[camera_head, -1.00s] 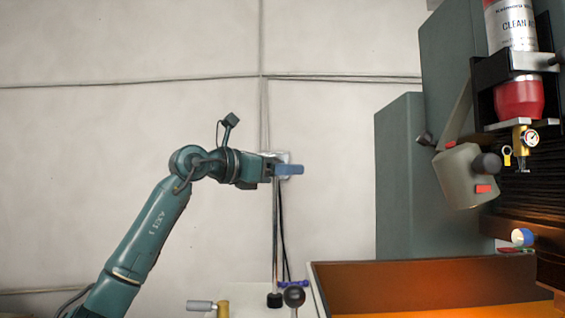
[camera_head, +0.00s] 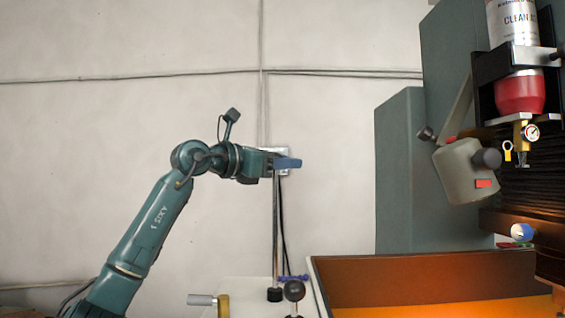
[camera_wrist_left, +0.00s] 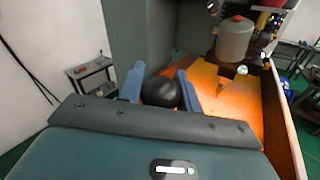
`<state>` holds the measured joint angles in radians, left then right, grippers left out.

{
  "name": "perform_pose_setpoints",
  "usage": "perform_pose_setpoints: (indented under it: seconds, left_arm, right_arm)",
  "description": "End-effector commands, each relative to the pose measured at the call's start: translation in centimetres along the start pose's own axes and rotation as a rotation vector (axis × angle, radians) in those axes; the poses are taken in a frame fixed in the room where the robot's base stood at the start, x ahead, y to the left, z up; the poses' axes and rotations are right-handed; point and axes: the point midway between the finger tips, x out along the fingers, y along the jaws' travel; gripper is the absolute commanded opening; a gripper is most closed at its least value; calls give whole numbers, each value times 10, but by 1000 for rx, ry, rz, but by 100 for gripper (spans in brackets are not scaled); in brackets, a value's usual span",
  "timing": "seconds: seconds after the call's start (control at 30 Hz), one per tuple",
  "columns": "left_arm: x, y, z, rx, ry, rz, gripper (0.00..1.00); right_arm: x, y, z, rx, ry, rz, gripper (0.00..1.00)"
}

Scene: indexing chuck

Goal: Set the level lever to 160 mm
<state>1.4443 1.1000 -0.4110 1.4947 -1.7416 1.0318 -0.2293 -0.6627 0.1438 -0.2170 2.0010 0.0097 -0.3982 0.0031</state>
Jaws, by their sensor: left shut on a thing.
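My left gripper (camera_head: 287,163) is at the upper end of a slim vertical rod (camera_head: 276,235), in front of the wall. In the left wrist view its blue fingers (camera_wrist_left: 161,90) are shut on a dark ball knob (camera_wrist_left: 160,93). The knob's stem is hidden there. In the head view the fingers hide the knob, and I cannot tell how it joins the rod. The rod stands upright in a black foot (camera_head: 275,294). I can read no millimetre scale or value. My right gripper is not in view.
A second knob (camera_head: 294,290) stands beside the rod's foot. A handle with a brass-coloured collar (camera_head: 222,304) is left of it. An orange-lit tray (camera_head: 410,265) and the green machine housing (camera_head: 400,180) are at right. The wall side at left is clear.

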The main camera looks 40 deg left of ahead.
Motion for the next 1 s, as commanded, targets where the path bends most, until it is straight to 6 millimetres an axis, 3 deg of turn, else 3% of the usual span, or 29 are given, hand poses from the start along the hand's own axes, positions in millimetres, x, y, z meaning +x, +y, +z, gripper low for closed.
perform_pose_setpoints:
  seconds: [0.17, 0.47, 0.77, 0.8, 1.0]
  left_arm:
    - [0, 0, -2, 0, 0, 0, 0]
    - [0, -8, -42, 0, 3, 0, 0]
    - [0, -8, -40, 0, 2, -1, 0]
    - [0, -8, -40, 0, 2, 0, 36]
    - [0, -8, -39, 0, 1, 0, 53]
  right_arm:
    - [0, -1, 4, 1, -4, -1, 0]
    - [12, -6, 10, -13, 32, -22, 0]
    - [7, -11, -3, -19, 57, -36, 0]
    - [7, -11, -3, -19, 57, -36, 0]
    - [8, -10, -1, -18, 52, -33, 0]
